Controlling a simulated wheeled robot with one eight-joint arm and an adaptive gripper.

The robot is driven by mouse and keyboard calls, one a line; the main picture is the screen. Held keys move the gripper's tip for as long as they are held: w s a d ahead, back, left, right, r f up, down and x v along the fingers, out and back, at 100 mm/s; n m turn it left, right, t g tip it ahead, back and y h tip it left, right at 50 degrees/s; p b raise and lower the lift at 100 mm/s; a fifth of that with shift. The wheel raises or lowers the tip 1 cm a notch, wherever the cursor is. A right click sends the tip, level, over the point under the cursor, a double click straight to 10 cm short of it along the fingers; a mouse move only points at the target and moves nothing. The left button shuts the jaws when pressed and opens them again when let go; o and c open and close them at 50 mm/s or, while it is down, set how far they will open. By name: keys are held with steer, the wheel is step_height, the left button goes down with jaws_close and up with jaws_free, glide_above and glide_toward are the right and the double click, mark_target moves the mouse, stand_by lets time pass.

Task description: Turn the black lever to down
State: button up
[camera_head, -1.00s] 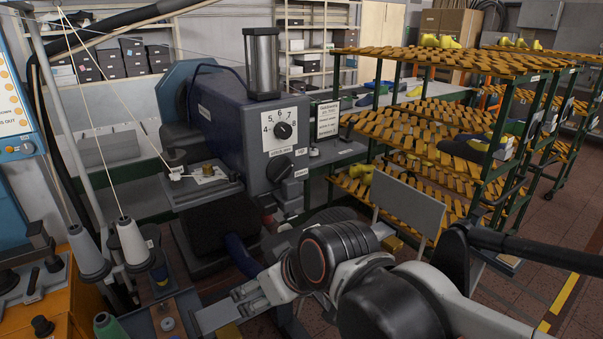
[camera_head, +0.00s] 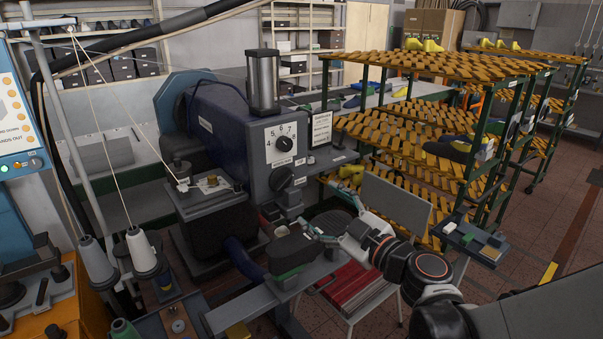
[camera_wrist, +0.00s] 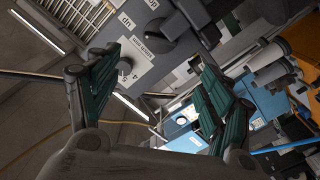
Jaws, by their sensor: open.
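The black lever (camera_head: 281,178) is a dark rotary handle on the front of the blue-grey machine, below the numbered dial (camera_head: 284,144). A small label beside its upper right reads UP; its exact angle is hard to tell. In the wrist view the lever (camera_wrist: 155,32) shows at the top, beyond the fingers, with the UP label near it. My gripper (camera_head: 314,233) is below and right of the lever in the head view, apart from it. In the wrist view my gripper (camera_wrist: 158,62) has its two green-padded fingers spread, with nothing between them.
A metal cylinder (camera_head: 263,82) stands on top of the machine. A grey arm with a dark pad (camera_head: 290,252) juts out below my gripper. Shoe racks (camera_head: 400,130) stand right; thread cones (camera_head: 142,250) stand left.

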mark_target(286, 182)
steer(key=b+x, duration=0.1)
steer(key=x, duration=1.2)
steer(key=shift+w+a, duration=0.3)
steer(key=c, duration=1.1)
